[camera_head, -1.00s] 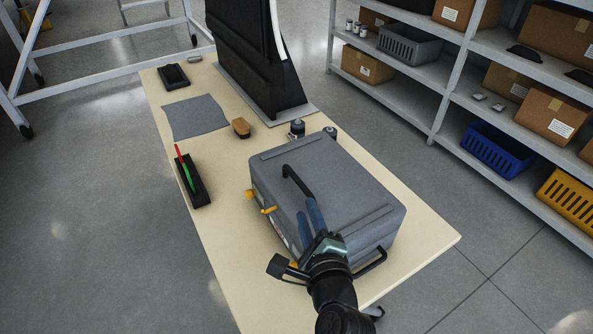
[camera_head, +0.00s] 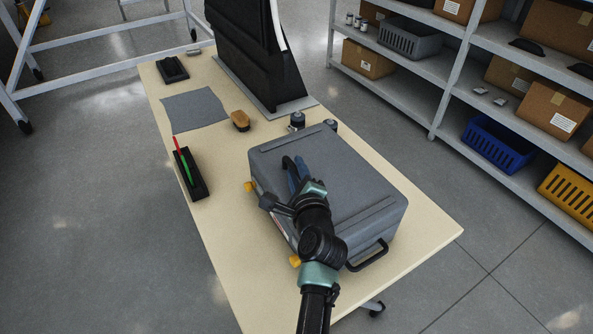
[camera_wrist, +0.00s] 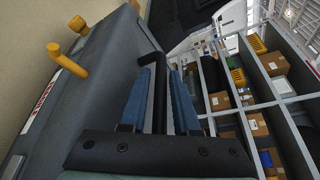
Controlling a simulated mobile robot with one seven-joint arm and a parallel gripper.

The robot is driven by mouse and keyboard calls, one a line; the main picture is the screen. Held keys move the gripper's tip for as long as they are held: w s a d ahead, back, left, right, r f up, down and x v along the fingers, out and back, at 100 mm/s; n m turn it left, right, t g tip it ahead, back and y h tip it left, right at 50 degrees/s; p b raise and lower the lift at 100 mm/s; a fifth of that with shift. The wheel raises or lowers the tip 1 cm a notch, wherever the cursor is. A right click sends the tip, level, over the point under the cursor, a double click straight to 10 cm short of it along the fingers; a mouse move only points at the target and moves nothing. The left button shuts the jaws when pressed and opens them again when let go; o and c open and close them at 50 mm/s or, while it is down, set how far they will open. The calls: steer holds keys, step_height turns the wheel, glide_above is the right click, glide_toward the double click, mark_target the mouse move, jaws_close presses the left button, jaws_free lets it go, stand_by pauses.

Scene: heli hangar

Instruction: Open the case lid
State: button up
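The grey case (camera_head: 335,165) lies on the table with its lid down. Its black lid handle (camera_head: 287,162) stands up from the lid and also shows in the wrist view (camera_wrist: 150,65). Yellow latches (camera_head: 249,186) sit on the case's left side; in the wrist view one latch (camera_wrist: 66,60) sticks outward. My gripper (camera_head: 296,170) is over the lid at the handle. In the wrist view its blue fingers (camera_wrist: 160,85) stand on either side of the black handle bar, apart from each other, and no firm hold shows. My arm hides part of the lid and front side.
On the table are a black tray with red and green tools (camera_head: 190,175), a brush (camera_head: 240,121), a grey cloth (camera_head: 194,112) and a large black panel (camera_head: 255,50). Dark bottles (camera_head: 297,121) stand close behind the case. Shelves (camera_head: 440,75) stand to the right.

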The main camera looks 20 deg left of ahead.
jaws_close()
stand_by(1.4)
